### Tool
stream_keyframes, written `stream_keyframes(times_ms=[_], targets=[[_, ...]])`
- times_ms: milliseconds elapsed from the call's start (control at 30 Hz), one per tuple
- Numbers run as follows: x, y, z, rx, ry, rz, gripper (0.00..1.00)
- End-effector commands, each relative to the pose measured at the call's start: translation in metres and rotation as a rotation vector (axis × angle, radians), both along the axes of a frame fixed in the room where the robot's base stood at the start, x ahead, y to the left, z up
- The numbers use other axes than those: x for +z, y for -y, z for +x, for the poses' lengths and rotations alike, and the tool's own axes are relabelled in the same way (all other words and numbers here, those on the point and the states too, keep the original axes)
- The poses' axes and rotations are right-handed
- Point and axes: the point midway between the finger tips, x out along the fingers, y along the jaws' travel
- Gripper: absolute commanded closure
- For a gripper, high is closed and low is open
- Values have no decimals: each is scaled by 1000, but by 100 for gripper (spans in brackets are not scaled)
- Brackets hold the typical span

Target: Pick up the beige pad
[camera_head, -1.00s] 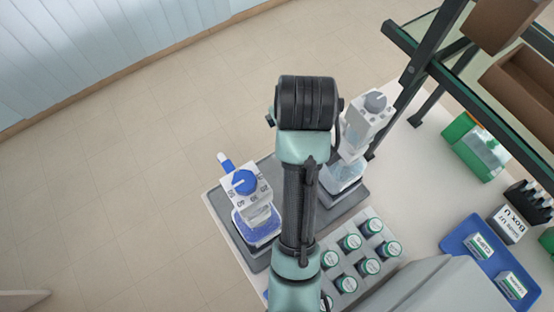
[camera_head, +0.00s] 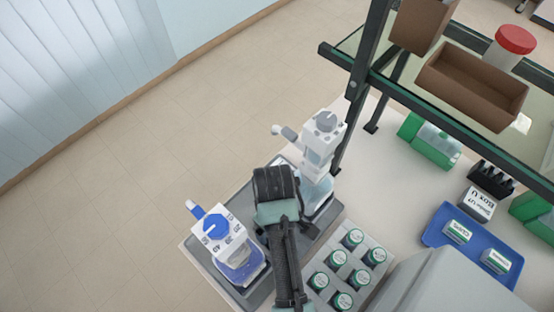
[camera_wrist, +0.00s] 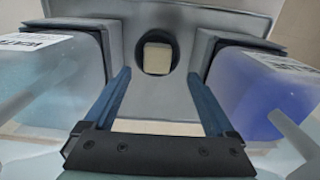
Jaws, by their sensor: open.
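The beige pad (camera_wrist: 158,58) is a small pale block in a dark round recess of the grey tray (camera_wrist: 205,20), in the wrist view. My gripper (camera_wrist: 159,73) is open, with its two blue fingers apart and nothing between them. The pad shows beyond the fingertips, roughly centred between them; I cannot tell the exact gap. In the head view the pad and my fingers are hidden behind my arm, which is over the tray (camera_head: 262,292) between two dispenser bottles.
A bottle with pale blue liquid (camera_wrist: 45,80) and one with violet-blue liquid (camera_wrist: 255,95) flank my fingers closely. A rack of green-labelled vials (camera_head: 338,258), a blue tray (camera_head: 440,235) and a shelf (camera_head: 440,90) stand to the right.

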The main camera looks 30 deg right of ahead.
Motion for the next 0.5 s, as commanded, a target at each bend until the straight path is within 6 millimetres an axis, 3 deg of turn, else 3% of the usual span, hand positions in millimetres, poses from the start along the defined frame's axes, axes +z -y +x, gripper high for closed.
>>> stream_keyframes(times_ms=[167,500], targets=[[-11,2,-1,-1,-1,1,10],[-51,5,-2,-1,1,0,10]])
